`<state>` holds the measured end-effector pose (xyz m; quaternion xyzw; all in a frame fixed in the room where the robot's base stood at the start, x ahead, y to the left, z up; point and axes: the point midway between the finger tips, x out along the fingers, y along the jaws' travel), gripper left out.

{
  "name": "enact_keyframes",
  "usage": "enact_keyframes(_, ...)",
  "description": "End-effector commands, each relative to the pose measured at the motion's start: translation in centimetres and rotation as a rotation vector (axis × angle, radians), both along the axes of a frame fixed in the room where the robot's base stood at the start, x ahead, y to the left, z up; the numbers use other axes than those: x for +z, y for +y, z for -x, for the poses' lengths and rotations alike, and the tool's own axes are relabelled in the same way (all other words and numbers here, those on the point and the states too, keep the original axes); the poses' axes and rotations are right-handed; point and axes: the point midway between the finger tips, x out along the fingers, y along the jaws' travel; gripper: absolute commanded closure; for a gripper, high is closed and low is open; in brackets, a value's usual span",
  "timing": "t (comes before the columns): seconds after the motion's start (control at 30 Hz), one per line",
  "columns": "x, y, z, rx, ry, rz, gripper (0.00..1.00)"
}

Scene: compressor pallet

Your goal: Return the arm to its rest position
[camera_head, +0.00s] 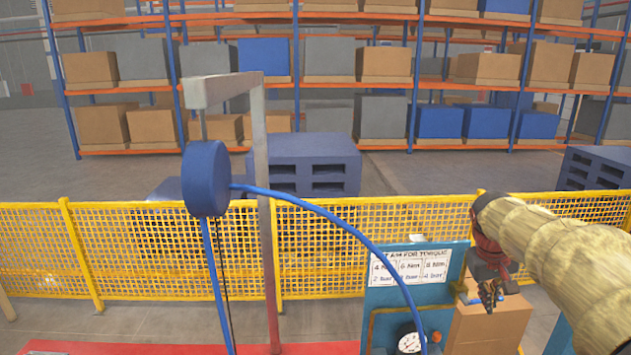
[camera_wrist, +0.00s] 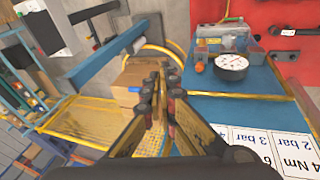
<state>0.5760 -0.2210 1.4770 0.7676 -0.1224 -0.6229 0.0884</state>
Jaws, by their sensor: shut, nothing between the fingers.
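My gripper (camera_head: 490,294) is at the right in the head view, at the end of my arm in its tan sleeve. It points down in front of a cardboard box (camera_head: 487,325). In the wrist view my gripper (camera_wrist: 161,82) shows its two dark fingers close together, with nothing held between them. The cardboard boxes (camera_wrist: 133,80) lie beyond the fingertips there. I cannot tell how far the fingertips are from them.
A blue panel (camera_head: 455,262) with a torque sign (camera_head: 411,268) and a gauge (camera_head: 410,342) stands left of my gripper. The gauge (camera_wrist: 231,64) also shows in the wrist view. A yellow mesh fence (camera_head: 345,262) runs behind. A blue hose (camera_head: 340,218) arcs from a reel (camera_head: 205,178).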

Motion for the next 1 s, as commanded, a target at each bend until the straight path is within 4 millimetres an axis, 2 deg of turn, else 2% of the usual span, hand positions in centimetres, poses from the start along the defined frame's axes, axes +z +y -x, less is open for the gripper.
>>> enact_keyframes(0.03,-2.0,1.9,2.0,-0.005,-0.01,-0.027,1.0)
enact_keyframes(0.3,-11.1,11.6,13.0,-0.028,-0.076,-0.17,1.0)
enact_keyframes(0.4,-14.5,14.4,16.8,-0.024,-0.102,-0.21,1.0)
enact_keyframes(0.6,-21.2,18.6,23.4,0.011,-0.156,-0.265,1.0)
enact_keyframes(0.7,-24.2,20.1,25.9,0.039,-0.184,-0.279,1.0)
enact_keyframes(0.8,-25.8,21.0,27.4,0.071,-0.221,-0.281,1.0)
enact_keyframes(1.0,-26.3,21.8,27.8,0.113,-0.281,-0.28,1.0)
